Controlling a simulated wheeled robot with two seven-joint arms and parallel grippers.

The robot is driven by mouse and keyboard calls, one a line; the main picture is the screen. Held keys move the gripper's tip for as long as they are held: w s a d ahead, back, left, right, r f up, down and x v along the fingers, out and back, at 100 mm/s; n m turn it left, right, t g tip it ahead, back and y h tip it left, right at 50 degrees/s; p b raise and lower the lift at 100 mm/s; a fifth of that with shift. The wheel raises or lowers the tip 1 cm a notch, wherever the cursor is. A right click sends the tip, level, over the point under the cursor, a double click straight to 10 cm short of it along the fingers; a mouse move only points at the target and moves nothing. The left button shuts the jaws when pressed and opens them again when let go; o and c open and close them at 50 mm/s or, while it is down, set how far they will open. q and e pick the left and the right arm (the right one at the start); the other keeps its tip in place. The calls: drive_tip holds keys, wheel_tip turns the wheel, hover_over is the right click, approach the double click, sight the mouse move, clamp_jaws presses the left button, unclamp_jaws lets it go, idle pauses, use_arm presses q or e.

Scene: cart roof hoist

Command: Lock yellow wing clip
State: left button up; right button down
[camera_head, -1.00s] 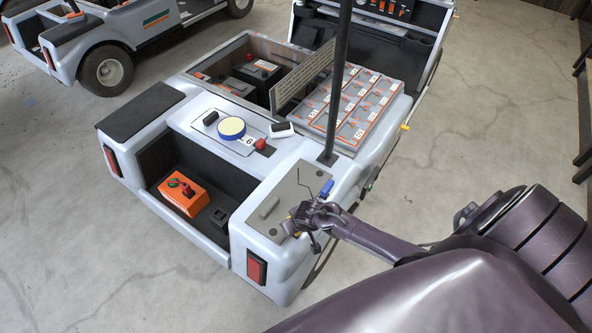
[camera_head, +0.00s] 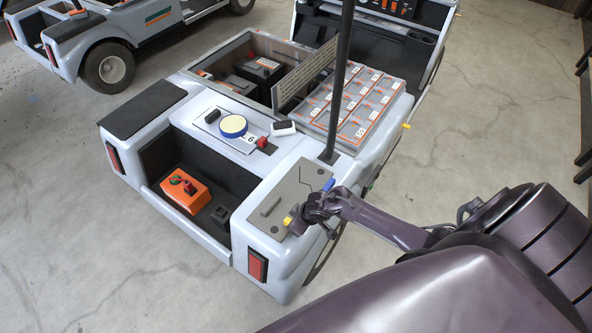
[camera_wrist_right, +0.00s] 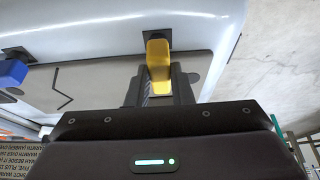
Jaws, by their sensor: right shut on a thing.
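The yellow wing clip (camera_head: 287,221) sits at the near right corner of the grey panel on the cart's rear. In the right wrist view the yellow clip (camera_wrist_right: 158,62) stands out from a small dark mount. My right gripper (camera_wrist_right: 160,90) is shut on the yellow clip, with its fingers around the clip's lower part. In the head view my right gripper (camera_head: 297,221) reaches the clip from the right. A blue clip (camera_head: 328,184) lies farther along the panel's edge, and it also shows in the right wrist view (camera_wrist_right: 12,73). My left gripper is not in view.
The grey panel (camera_head: 290,205) carries a raised handle and a bent dark line. A black post (camera_head: 341,90) rises behind it. An orange box (camera_head: 186,190) sits in the open bay at left.

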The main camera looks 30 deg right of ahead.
drive_tip(key=shift+s+f, duration=0.1)
drive_tip(key=c, duration=1.3)
unclamp_jaws()
drive_tip(key=p+v, duration=0.1)
drive_tip(key=v, duration=0.7)
